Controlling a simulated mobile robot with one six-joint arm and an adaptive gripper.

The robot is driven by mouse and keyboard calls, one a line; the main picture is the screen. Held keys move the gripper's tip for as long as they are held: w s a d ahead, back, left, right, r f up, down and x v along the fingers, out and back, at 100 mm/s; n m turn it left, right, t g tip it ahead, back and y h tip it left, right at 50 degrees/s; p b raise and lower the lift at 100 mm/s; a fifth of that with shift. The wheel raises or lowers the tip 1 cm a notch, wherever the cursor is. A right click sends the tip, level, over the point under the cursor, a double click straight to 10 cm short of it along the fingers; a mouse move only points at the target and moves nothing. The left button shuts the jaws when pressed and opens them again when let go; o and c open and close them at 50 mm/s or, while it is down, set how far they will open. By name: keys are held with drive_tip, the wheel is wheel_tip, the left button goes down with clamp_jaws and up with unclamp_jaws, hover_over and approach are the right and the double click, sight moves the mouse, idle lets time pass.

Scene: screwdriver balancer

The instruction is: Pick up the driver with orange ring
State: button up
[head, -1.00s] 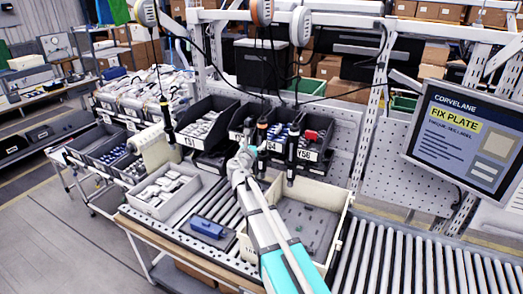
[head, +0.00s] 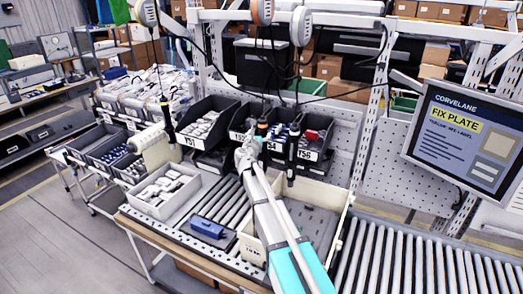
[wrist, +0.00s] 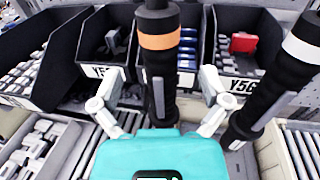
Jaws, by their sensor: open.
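The driver with the orange ring (wrist: 160,42) hangs upright in the middle of the wrist view, a black body with an orange band. It also shows in the head view (head: 262,129), partly hidden by my arm. My gripper (wrist: 161,78) is open, with one pale finger on each side of this driver's lower body. I see gaps between both fingers and the driver. In the head view my gripper (head: 248,150) is just below the driver.
A driver with a white ring (wrist: 286,80) hangs close to the right finger. Another driver (head: 166,118) hangs farther left. Dark parts bins (wrist: 108,45) stand behind. A beige crate (head: 342,225) and a blue block (head: 207,227) lie below, with rollers at the right.

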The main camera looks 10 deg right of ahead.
sight(261, 131)
drive_tip(key=shift+f+x, duration=0.2)
drive_tip(key=shift+x, duration=2.35)
clamp_jaws()
